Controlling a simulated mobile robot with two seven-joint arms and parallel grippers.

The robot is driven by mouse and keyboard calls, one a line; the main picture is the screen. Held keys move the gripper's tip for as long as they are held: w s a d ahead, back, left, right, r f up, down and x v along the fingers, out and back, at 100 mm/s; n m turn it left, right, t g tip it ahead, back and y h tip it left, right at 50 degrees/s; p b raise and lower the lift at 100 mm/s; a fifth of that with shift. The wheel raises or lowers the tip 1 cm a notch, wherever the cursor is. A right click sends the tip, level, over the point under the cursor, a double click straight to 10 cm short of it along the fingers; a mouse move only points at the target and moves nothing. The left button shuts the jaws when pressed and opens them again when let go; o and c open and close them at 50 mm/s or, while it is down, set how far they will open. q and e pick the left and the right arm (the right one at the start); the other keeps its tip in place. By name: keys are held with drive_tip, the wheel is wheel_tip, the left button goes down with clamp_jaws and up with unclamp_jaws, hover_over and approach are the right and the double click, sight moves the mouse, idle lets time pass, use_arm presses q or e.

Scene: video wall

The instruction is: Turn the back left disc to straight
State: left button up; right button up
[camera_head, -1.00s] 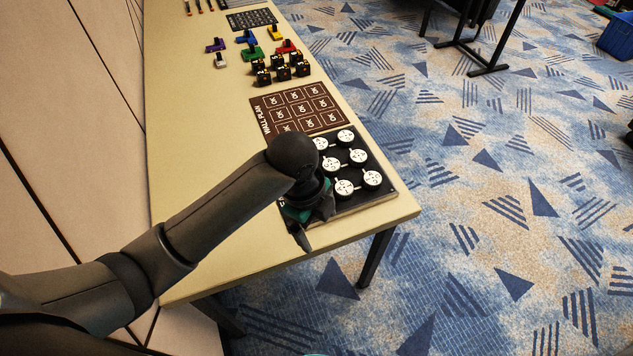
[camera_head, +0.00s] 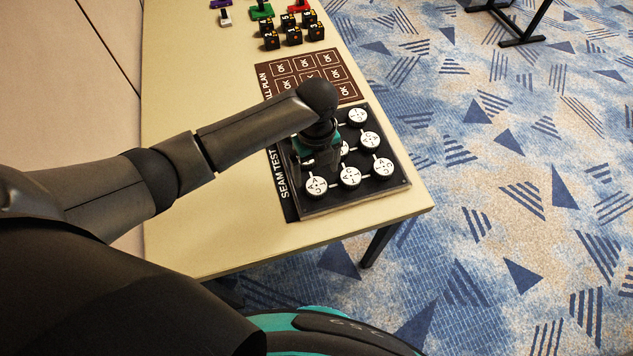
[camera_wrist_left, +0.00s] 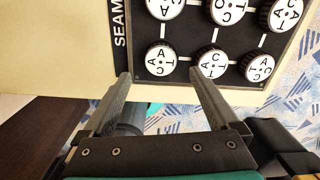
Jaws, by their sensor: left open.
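The black seam test board (camera_head: 404,187) lies at the table's near right corner, with white lettered discs in rows. The back left disc is hidden behind my left arm in the head view and is outside the wrist view. The front left disc (camera_head: 316,185) shows in the head view and also in the wrist view (camera_wrist_left: 160,60). A middle-row left disc (camera_wrist_left: 165,7) is cut by the top edge of the wrist view. My left gripper (camera_wrist_left: 160,76) is open with nothing between its fingers. In the head view it is over the board's left part; contact cannot be told.
The brown wall plan card (camera_head: 350,89) lies just behind the board. Several black cubes (camera_head: 292,36) and coloured pieces (camera_head: 262,11) stand farther back. The tabletop (camera_head: 215,220) left of the board is clear. The table edge is close on the right and front.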

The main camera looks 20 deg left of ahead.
sight(316, 186)
use_arm(q)
wheel_tip(316, 186, down, 5)
drive_tip(key=shift+r+b, duration=0.2)
drive_tip(key=shift+b, duration=0.35)
drive_tip(key=shift+f, duration=0.5)
use_arm(e)
drive_tip(key=shift+w+a+f, duration=0.1)
drive_tip(key=shift+w+f, duration=0.65)
drive_tip(key=shift+w, duration=0.05)
